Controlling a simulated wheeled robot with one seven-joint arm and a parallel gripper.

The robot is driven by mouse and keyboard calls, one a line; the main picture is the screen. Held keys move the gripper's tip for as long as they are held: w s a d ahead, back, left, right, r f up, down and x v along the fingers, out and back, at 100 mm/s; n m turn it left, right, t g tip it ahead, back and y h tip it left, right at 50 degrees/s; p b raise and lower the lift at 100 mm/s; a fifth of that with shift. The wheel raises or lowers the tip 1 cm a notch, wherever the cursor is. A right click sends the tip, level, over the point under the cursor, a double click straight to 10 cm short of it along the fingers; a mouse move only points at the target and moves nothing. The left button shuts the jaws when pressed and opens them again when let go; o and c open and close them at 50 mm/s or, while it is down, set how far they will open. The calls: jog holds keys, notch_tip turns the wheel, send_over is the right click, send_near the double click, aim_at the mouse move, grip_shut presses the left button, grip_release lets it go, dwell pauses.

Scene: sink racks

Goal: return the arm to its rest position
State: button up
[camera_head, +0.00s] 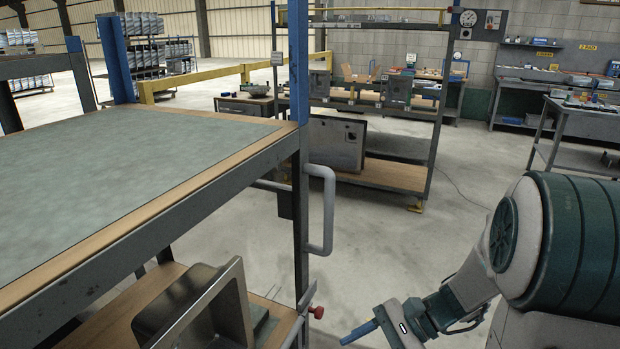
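My arm comes in from the right edge, with its large green and white links close to the camera. It reaches down to the bottom middle, where my gripper (358,332) shows as a blue finger on a grey and white body. Only one finger is clear, and the lower part of the gripper is cut off by the bottom edge. I see nothing held at its visible tip. The gripper is right of the near rack (130,237) and its red knob (317,312), and appears apart from them.
A metal sink (190,300) sits on the near rack's lower wooden shelf. The rack's top shelf (110,170) is bare, and a grey handle (330,210) juts from its post. A second rack (395,175) stands behind. Concrete floor (420,250) between them is clear.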

jog(key=s+d+r+n+t+h+p, duration=0.2)
jog(key=r+n+h+p, duration=0.2)
jog(key=r+n+h, duration=0.1)
jog(key=s+d+r+n+t+h+p, duration=0.2)
jog(key=r+n+h, duration=0.4)
jog(key=r, duration=0.4)
jog(key=shift+s+d+n+t+p, duration=0.3)
jog(key=shift+s+d+n+p, duration=0.1)
jog(key=shift+s+d+p, duration=0.45)
jog(key=shift+w+a, duration=0.1)
jog(key=shift+w, duration=0.05)
